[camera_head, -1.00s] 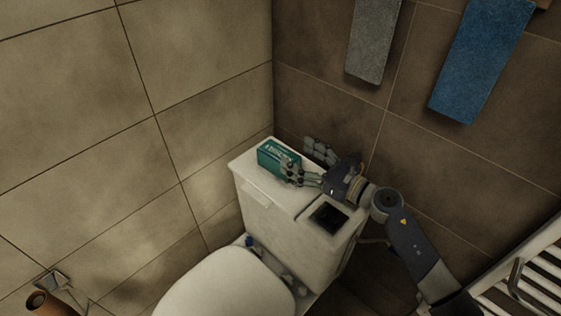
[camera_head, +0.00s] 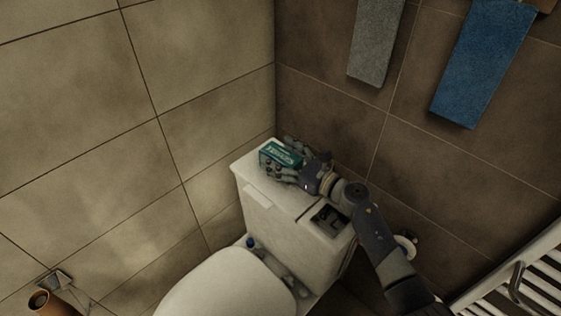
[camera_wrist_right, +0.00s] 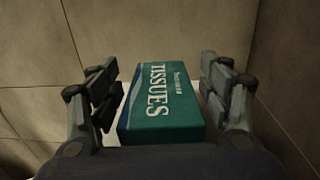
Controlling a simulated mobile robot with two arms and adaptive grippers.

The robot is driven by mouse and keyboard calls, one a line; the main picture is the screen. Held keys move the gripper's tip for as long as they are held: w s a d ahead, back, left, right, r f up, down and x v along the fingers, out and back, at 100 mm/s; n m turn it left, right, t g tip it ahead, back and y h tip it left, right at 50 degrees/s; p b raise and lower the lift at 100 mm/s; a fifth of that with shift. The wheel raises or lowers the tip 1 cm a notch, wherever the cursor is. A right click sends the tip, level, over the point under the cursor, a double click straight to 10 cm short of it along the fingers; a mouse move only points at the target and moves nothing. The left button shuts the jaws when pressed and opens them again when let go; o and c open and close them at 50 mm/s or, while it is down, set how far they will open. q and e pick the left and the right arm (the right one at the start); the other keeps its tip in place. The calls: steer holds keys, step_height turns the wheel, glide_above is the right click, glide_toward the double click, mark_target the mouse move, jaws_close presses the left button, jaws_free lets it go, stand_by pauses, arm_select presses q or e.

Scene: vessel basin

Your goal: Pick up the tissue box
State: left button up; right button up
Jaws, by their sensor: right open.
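The green tissue box (camera_head: 283,154) lies on top of the white toilet tank (camera_head: 262,202) in the head view. My right gripper (camera_head: 284,158) is at the box, with one finger on the near side and one on the far side. In the right wrist view the tissue box (camera_wrist_right: 160,103), lettered "TISSUES", sits between the two spread fingers of the right gripper (camera_wrist_right: 160,90). A gap shows on the right side; on the left the finger is close to the box. The gripper is open. My left gripper is not in view.
The tank's lid has a dark square opening (camera_head: 329,218) below my right arm. Tiled walls meet in a corner behind the tank. A grey towel (camera_head: 375,42) and a blue towel (camera_head: 484,62) hang at upper right. A white rack (camera_head: 520,270) stands at lower right.

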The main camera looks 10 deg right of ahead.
steer(key=c, duration=1.2)
steer(key=shift+o, duration=0.2)
